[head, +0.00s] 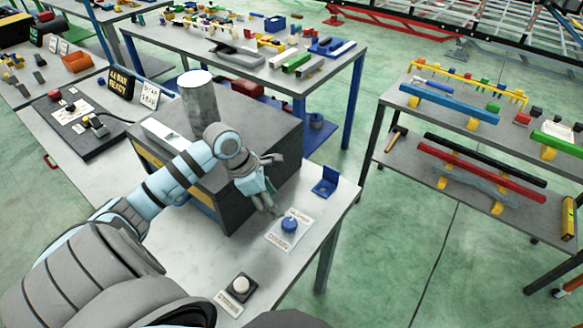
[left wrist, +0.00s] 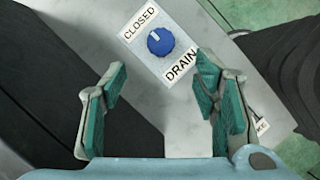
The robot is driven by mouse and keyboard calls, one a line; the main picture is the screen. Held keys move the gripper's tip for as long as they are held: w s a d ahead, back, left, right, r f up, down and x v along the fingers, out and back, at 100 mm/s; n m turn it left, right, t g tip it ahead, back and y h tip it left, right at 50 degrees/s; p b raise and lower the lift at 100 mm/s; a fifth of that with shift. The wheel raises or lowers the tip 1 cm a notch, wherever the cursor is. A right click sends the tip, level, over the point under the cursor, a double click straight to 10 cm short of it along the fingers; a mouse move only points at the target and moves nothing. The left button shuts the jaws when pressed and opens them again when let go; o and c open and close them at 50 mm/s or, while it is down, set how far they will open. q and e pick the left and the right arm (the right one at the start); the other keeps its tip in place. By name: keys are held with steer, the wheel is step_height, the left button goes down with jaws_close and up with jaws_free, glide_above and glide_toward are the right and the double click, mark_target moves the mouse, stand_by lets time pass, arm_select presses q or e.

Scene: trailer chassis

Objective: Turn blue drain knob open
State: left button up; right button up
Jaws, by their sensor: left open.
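The blue drain knob (head: 289,224) sits on a white label plate near the right edge of the grey table. In the left wrist view the knob (left wrist: 160,41) is round with a white pointer mark, between the words CLOSED (left wrist: 139,25) and DRAIN (left wrist: 181,65). The mark points up and left, toward the CLOSED side. My left gripper (head: 276,185) is above and just behind the knob, apart from it. Its teal-padded fingers (left wrist: 160,105) are spread wide with nothing between them. My right gripper is not in view.
A dark box-shaped machine (head: 245,150) with a metal cylinder (head: 199,100) stands beside my left arm. A white round button (head: 241,285) is at the table's front. A small blue bracket (head: 325,183) lies behind the knob. The floor to the right is clear up to a shelf table (head: 480,160).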

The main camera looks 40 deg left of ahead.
arm_select(q)
glide_toward(289, 222)
steer(key=f, duration=0.1)
steer(key=d+f, duration=0.1)
steer(key=shift+w+f, duration=0.1)
steer(key=shift+f, duration=0.2)
steer(key=x, duration=0.5)
steer(key=shift+w+f, duration=0.2)
steer(key=shift+w, duration=0.25)
steer(key=shift+w+d+f, duration=0.1)
steer(key=shift+w+f, duration=0.05)
steer(key=shift+f, duration=0.15)
steer(key=shift+s, duration=0.25)
steer(key=c, duration=1.1)
